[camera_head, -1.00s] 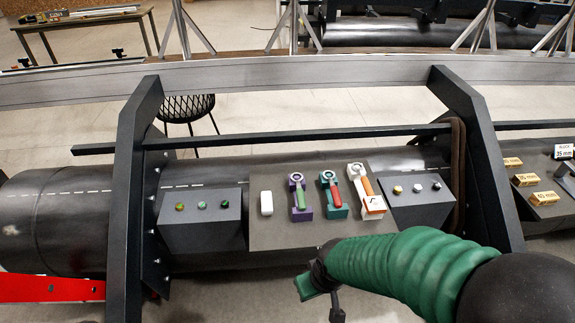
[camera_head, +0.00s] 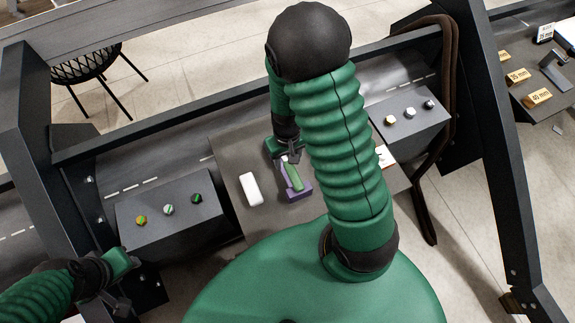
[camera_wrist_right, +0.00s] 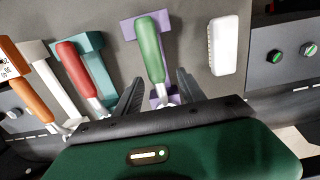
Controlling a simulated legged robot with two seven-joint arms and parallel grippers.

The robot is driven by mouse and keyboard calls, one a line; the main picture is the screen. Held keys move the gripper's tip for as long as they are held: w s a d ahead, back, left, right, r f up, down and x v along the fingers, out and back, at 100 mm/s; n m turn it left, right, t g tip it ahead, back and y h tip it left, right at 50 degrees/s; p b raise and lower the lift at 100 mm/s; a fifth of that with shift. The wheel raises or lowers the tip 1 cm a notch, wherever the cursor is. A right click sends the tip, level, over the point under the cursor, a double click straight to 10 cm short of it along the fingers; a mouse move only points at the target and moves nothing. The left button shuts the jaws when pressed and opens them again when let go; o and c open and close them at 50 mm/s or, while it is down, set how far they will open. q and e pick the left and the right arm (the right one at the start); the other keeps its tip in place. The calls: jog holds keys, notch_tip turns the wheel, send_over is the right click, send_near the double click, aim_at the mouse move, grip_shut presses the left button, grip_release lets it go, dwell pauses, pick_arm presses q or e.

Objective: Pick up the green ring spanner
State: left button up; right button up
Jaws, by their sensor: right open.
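The green ring spanner (camera_head: 293,176) has a green handle and lies in a purple holder (camera_head: 299,194) on the dark panel. In the right wrist view the spanner (camera_wrist_right: 148,50) points away from me, its metal end low between the fingers. My right gripper (camera_head: 290,157) is open over that end; in the wrist view its two dark fingers (camera_wrist_right: 160,94) stand on either side of the metal shank, apart from it. My left gripper (camera_head: 122,278) is at the lower left, away from the spanner; its jaw opening is unclear.
A red-handled tool (camera_wrist_right: 80,72) in a teal holder and an orange-handled one (camera_wrist_right: 28,85) stand beside the spanner. A white block (camera_head: 250,189) lies on its other side. Knob boxes (camera_head: 170,235) flank the panel (camera_head: 228,160). My right arm hides part of the panel.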

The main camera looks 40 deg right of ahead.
aim_at(290, 168)
jog(key=f, duration=0.2)
jog(key=s+f+b, duration=0.1)
jog(key=f, duration=0.2)
jog(key=shift+s+d, duration=0.1)
jog(key=shift+d, duration=0.05)
jog(key=shift+w+d+f, duration=0.1)
jog(key=shift+w+f, duration=0.05)
jog(key=shift+w, duration=0.05)
jog(key=shift+s, duration=0.2)
jog(key=c, duration=0.3)
grip_shut()
dwell(0.4)
